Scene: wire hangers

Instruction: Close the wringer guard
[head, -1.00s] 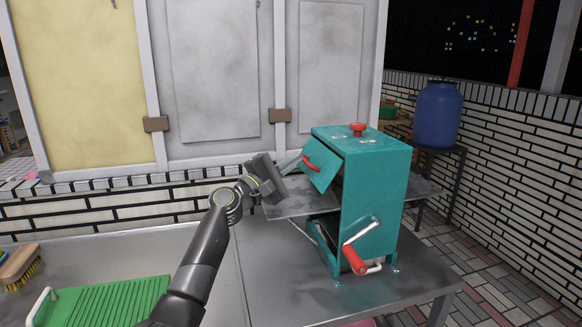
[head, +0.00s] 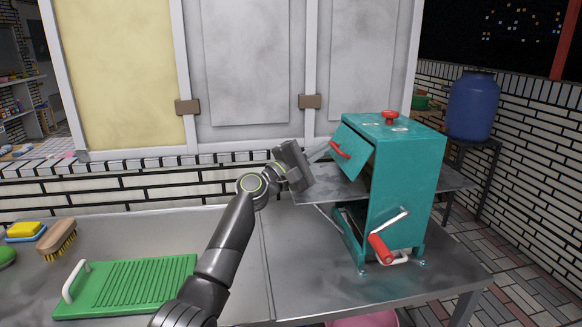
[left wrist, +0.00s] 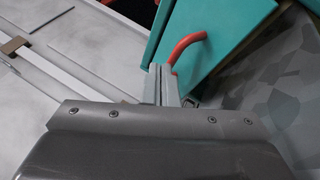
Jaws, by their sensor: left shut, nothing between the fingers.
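The teal wringer (head: 408,185) stands on the metal table at the right in the head view. Its guard (head: 347,152), a teal flap with a red handle (head: 341,150), is swung out from the top and hangs tilted open on the left side. My left gripper (head: 325,150) is shut and empty, with its fingertips close to the guard's handle. In the left wrist view the shut fingers (left wrist: 164,84) are right beside the red handle (left wrist: 188,46) at the guard's edge (left wrist: 215,30); I cannot tell whether they touch. My right gripper is not in view.
A metal tray (head: 318,192) sticks out below the guard. A red-gripped crank (head: 380,247) is on the wringer's front side. A green washboard (head: 125,284), a brush (head: 60,238) and a yellow sponge (head: 24,229) lie at the left. The table's middle (head: 300,280) is clear.

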